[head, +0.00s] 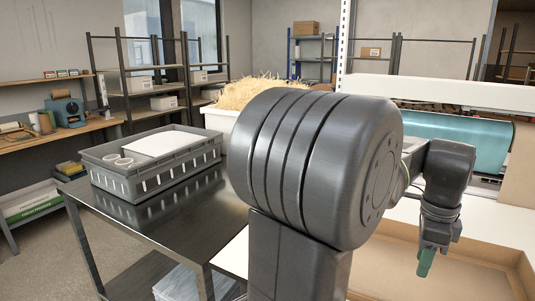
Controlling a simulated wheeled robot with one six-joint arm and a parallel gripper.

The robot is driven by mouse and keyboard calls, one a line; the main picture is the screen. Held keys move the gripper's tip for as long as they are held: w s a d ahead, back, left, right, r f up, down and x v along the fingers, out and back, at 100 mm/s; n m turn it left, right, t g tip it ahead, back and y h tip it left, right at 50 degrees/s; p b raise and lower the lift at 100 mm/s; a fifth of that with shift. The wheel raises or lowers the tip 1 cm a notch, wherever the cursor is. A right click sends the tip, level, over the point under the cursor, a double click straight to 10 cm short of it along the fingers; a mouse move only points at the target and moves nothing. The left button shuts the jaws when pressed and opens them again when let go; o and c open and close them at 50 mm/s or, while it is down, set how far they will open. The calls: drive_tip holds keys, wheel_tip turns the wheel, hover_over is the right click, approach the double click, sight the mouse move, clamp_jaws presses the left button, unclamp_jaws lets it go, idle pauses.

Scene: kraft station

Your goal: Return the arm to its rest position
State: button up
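My arm fills the middle of the head view, with a large dark joint in front. Beyond it the arm reaches right and bends down to my gripper (427,261). My gripper hangs over an open cardboard box (505,252) on a white surface. A small green piece shows at its lower end. I cannot tell whether this is a fingertip or something held, nor whether the fingers are open.
A grey crate (186,178) with a white sheet and rings stands on a dark metal table (110,225) at left. A white bin of straw (218,122) stands behind my arm. A teal roll (470,142) lies at back right. A workbench (60,135) is far left.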

wheel_tip(320, 180, down, 12)
drive_tip(key=shift+f, duration=0.15)
wheel_tip(320, 180, up, 11)
drive_tip(key=p, duration=0.6)
drive_tip(key=shift+d+p, duration=0.15)
drive_tip(key=shift+p, duration=0.15)
drive_tip(key=shift+f, duration=0.1)
